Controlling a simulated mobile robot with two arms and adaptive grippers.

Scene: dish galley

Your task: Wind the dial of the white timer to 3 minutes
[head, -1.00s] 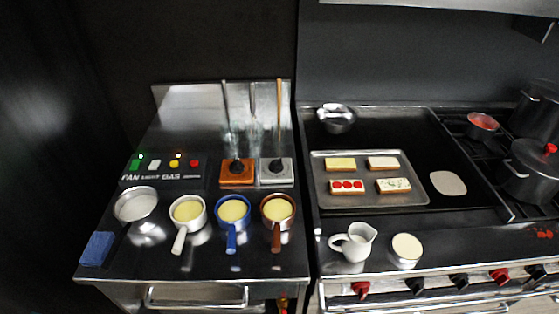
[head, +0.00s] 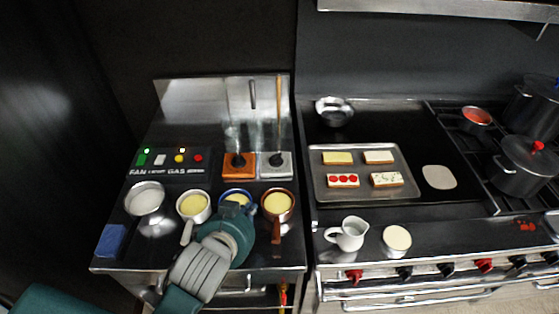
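The white timer (head: 276,166) looks pale grey-white with a dark round dial. It stands at the back right of the left steel counter, beside an orange timer (head: 239,167) of the same kind. The setting on its dial is too small to read. My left gripper (head: 237,226) comes in from the lower left, over the front of the counter and in front of the blue pan. It is well short of the white timer and apart from it. Its fingers are hidden behind its own wrist, so its opening does not show. My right gripper is not in view.
Three small pans of yellow food stand before the timers: white (head: 193,206), blue (head: 236,195), partly covered by my arm, and brown (head: 277,204). A button panel (head: 167,164) is left of the timers. Tall utensils stand behind. A tray (head: 404,193) lies right.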

